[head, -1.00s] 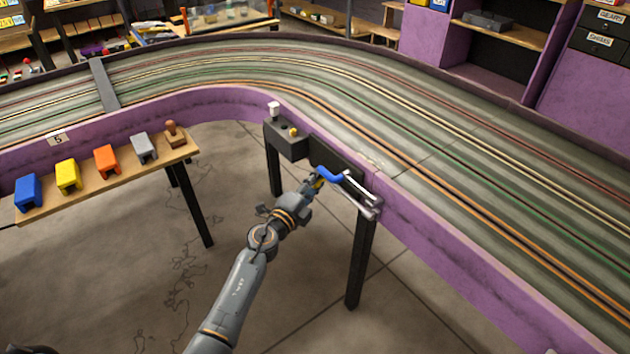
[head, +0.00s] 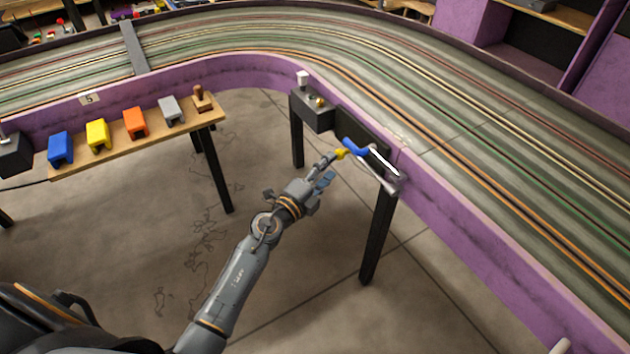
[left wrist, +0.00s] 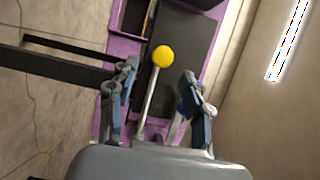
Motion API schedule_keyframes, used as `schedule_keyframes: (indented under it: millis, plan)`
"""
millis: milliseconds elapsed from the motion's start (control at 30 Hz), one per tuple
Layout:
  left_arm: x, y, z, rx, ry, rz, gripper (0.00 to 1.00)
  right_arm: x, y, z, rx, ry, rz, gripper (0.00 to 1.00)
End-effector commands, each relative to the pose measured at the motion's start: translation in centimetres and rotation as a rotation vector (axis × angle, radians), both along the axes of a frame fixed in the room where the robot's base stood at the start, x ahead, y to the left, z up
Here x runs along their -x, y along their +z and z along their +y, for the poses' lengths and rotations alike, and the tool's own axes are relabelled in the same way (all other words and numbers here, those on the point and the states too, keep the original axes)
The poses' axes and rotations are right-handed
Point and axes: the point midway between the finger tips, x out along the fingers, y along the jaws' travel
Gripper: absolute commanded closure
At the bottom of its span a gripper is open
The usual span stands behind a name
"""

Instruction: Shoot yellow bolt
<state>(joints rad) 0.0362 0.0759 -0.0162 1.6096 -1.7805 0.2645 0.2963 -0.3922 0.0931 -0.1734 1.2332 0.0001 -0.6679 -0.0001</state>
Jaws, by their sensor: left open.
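The yellow bolt knob (head: 341,154) sits beside a blue handle (head: 355,147) on the dark panel at the track's purple wall. In the left wrist view the yellow knob (left wrist: 163,56) is a round ball on a thin metal rod. My left gripper (head: 327,170) is open close to the knob. In the left wrist view its two fingers (left wrist: 160,78) stand apart on either side of the rod, with no clear contact. The blue handle is mostly hidden behind the right finger there. My right gripper is not in view.
Silver bars (head: 384,170) lie beside the blue handle. A dark control box (head: 312,112) with a white knob stands left of it. A wooden shelf (head: 140,150) holds blue, yellow, orange and grey blocks and a wooden stamp. The floor below is open.

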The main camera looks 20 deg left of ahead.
Motion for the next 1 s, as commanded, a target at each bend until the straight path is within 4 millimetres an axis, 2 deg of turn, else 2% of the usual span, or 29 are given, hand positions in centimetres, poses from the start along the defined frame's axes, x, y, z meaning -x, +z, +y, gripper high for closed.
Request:
schedule_keyframes:
  millis: [100, 333, 900, 1000]
  plan:
    - [2.5, -0.1, 0.7, -0.001, 0.001, 0.002, 0.5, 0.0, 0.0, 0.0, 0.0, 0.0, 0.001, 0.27]
    - [5.4, -0.1, 1.5, 0.001, -0.001, 0.001, 0.5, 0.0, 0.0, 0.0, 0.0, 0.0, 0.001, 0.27]
    - [5.9, 0.0, 1.6, 0.0, 0.0, 0.0, 0.5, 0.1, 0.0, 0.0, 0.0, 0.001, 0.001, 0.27]
    - [5.9, -0.5, 1.6, 0.021, 0.003, 0.018, 0.5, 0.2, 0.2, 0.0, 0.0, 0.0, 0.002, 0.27]
